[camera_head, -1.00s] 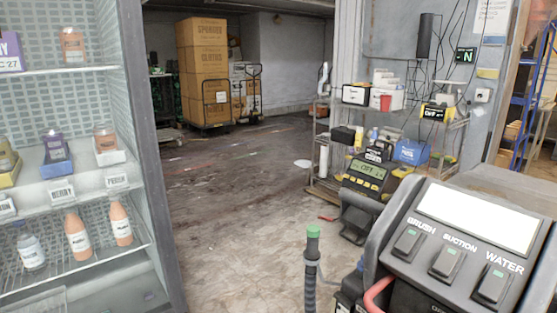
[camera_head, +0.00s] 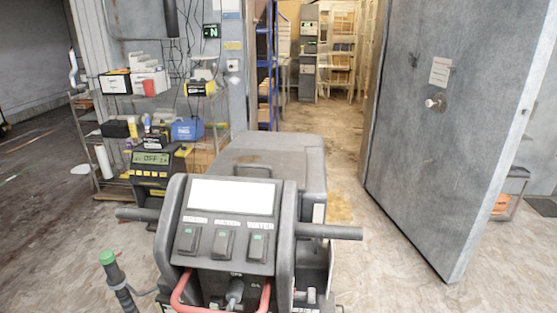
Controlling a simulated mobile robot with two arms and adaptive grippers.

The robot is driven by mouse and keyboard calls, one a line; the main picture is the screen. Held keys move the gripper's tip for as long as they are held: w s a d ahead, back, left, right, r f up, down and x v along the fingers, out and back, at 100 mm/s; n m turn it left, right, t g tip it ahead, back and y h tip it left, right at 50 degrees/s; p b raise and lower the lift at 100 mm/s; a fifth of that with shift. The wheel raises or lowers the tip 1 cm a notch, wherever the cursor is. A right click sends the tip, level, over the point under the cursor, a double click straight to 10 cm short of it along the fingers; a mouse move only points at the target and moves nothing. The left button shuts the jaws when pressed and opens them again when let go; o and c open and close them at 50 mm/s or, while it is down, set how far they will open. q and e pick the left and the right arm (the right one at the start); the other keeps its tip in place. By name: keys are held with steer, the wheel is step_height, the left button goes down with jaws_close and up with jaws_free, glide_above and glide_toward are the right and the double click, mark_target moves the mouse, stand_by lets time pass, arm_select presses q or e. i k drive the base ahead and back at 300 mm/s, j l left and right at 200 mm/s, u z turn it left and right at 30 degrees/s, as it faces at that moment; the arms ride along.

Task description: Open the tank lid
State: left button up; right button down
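A grey floor-cleaning machine stands in front of me in the head view. Its control panel (camera_head: 226,222) faces me, with a blank white screen and three switches, one labelled WATER. Behind the panel is the machine's large grey tank top (camera_head: 275,155), which looks closed; I cannot tell exactly where the lid's edge runs. A dark recess or handle (camera_head: 253,171) shows at its near side. A dark hose with a green cap (camera_head: 108,258) stands at the machine's left. Neither of my grippers is in view.
A thick grey door (camera_head: 440,130) stands open at the right. A wire shelf (camera_head: 150,105) with boxes and bottles is at the left, with a charger (camera_head: 152,172) reading OFF beside it. Open floor (camera_head: 385,250) lies right of the machine.

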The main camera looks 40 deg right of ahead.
mark_target(284, 165)
steer(key=z, duration=0.95)
steer(key=i+j+u, duration=0.15)
steer(key=j, duration=0.3)
steer(key=j+u, duration=0.15)
steer(key=j, duration=0.3)
steer(key=i+j+u, duration=0.15)
steer(key=j, duration=0.25)
steer(key=i, duration=0.05)
